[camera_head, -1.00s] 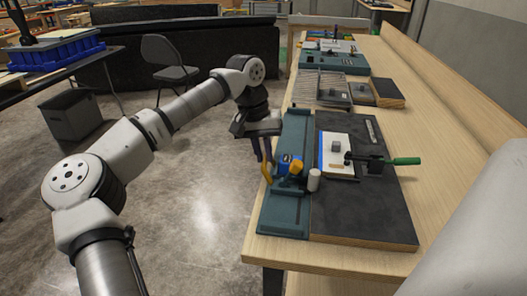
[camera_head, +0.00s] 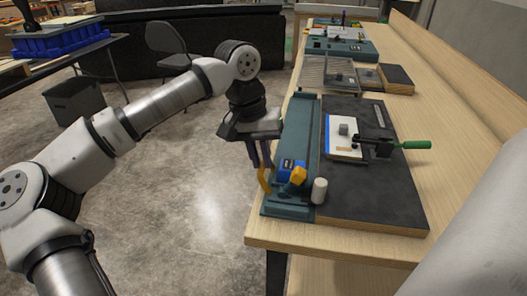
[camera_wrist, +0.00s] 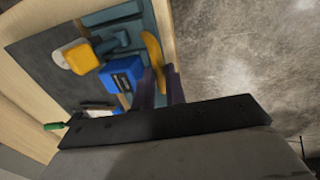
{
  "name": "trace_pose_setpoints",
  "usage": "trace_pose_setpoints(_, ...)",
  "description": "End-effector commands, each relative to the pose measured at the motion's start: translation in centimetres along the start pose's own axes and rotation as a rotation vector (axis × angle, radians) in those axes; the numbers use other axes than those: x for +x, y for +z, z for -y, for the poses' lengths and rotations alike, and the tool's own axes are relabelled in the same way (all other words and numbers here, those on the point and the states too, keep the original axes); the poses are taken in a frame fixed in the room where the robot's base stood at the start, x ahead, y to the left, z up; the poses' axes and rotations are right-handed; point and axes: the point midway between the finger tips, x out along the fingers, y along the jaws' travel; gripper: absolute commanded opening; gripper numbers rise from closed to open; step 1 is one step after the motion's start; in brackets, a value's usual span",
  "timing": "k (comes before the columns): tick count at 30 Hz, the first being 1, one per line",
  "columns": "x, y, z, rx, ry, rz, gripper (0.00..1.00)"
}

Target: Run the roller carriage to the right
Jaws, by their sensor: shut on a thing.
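The roller carriage has a blue block (camera_head: 287,166), a yellow-orange part (camera_head: 299,175) and a pale cylindrical roller (camera_head: 319,191). It sits on a teal rail (camera_head: 306,120) along the bench edge, close to the rail's near end. A curved yellow handle (camera_head: 264,180) sticks out on its left side. My gripper (camera_head: 263,163) points down beside the rail, shut on the handle. In the wrist view, the handle (camera_wrist: 153,49) shows between the dark fingers, next to the blue block (camera_wrist: 122,74) and the roller (camera_wrist: 62,55). The exact grip contact is partly hidden.
A dark board (camera_head: 370,200) beside the rail carries a white plate (camera_head: 343,137) and a clamp with a green handle (camera_head: 415,145). Other panels (camera_head: 340,47) stand farther back. The bench right of the board is clear. Open floor lies left.

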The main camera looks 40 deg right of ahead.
Motion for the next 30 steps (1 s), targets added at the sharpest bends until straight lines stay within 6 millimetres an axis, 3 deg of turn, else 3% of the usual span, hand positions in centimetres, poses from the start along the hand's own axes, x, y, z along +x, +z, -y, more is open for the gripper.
trace_pose_setpoints(7, 0.1, 0.4, 0.0, 0.004, -0.003, 0.016, 0.0)
trace_pose_setpoints(8, 0.1, 0.4, 0.0, 0.004, -0.004, 0.017, 0.15)
trace_pose_setpoints(12, 0.1, 0.3, 0.0, 0.003, -0.004, 0.014, 0.33)
trace_pose_setpoints(23, -0.4, 0.2, 0.0, 0.002, -0.003, 0.009, 0.34)
trace_pose_setpoints(30, -4.5, 0.1, -0.1, 0.001, -0.004, 0.006, 0.34)
